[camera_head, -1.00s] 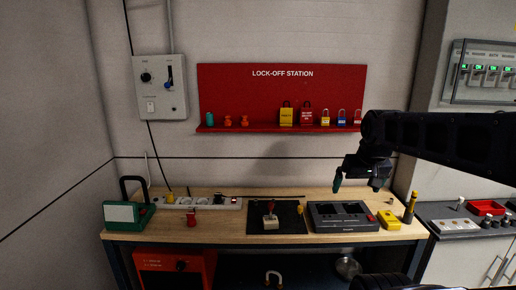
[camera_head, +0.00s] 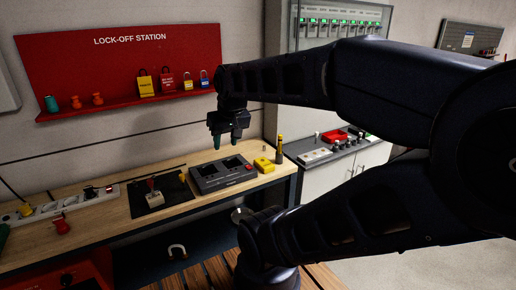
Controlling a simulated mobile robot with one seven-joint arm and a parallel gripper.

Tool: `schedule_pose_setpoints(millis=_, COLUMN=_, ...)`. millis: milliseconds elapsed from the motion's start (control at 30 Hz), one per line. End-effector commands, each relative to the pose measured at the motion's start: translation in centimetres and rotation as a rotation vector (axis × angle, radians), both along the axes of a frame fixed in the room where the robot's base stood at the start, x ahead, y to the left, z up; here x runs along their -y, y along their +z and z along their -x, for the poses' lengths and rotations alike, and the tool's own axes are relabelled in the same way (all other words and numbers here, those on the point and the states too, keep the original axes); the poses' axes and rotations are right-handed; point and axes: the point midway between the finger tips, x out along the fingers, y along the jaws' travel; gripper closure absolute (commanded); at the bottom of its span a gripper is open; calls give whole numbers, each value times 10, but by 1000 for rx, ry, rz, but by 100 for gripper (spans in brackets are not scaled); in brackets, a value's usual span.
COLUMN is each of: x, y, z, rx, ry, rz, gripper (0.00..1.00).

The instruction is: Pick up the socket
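No loose part stands out clearly as the socket. A white socket strip (camera_head: 42,211) with plugs in it lies along the back left of the wooden bench (camera_head: 108,225). My gripper (camera_head: 227,143) hangs from my black arm above the back of the bench, fingers pointing down. Its two fingers are apart and nothing shows between them. It is above and behind a dark grey console (camera_head: 221,174) with two recesses, and well to the right of the strip.
A yellow box (camera_head: 264,165) and a yellow-black cylinder (camera_head: 279,150) are right of the console. A red lock-off board (camera_head: 125,60) hangs behind. A red plug-like piece (camera_head: 61,227) stands at left.

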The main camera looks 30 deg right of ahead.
Motion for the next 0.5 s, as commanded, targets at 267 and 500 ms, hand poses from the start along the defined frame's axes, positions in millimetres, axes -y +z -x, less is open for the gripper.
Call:
schedule_pose_setpoints(millis=267, x=18, y=-1, z=-45, rx=-29, ry=-88, rz=-93, gripper=60)
schedule_pose_setpoints(millis=500, x=49, y=-13, z=-103, rx=-64, ry=-227, rz=-184, gripper=60)
